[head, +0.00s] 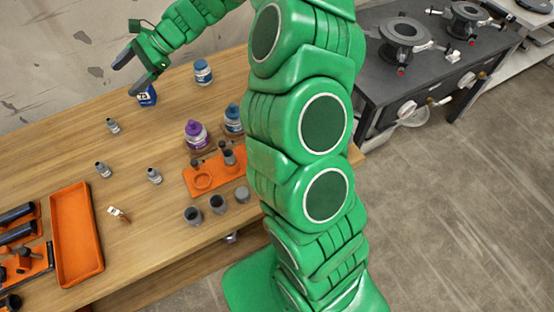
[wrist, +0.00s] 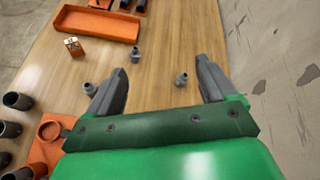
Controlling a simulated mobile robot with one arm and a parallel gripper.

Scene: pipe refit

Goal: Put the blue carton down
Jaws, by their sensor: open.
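The blue carton (head: 147,97), with a white number on its face, stands upright on the wooden bench (head: 150,215) towards the wall. My gripper (head: 127,78) is at the carton's upper left in the head view, its fingers spread. One finger overlaps the carton's top left part there; I cannot tell whether they touch. In the wrist view my gripper (wrist: 162,68) shows a wide empty gap between its fingers, and the carton does not show.
A blue-white jar (head: 203,72) stands right of the carton. Several small grey fittings (head: 113,126) stand nearer the front. A purple-labelled bottle (head: 196,134), an orange holder (head: 205,180) and an orange tray (head: 76,235) are also on the bench. Bare wood surrounds the carton's front.

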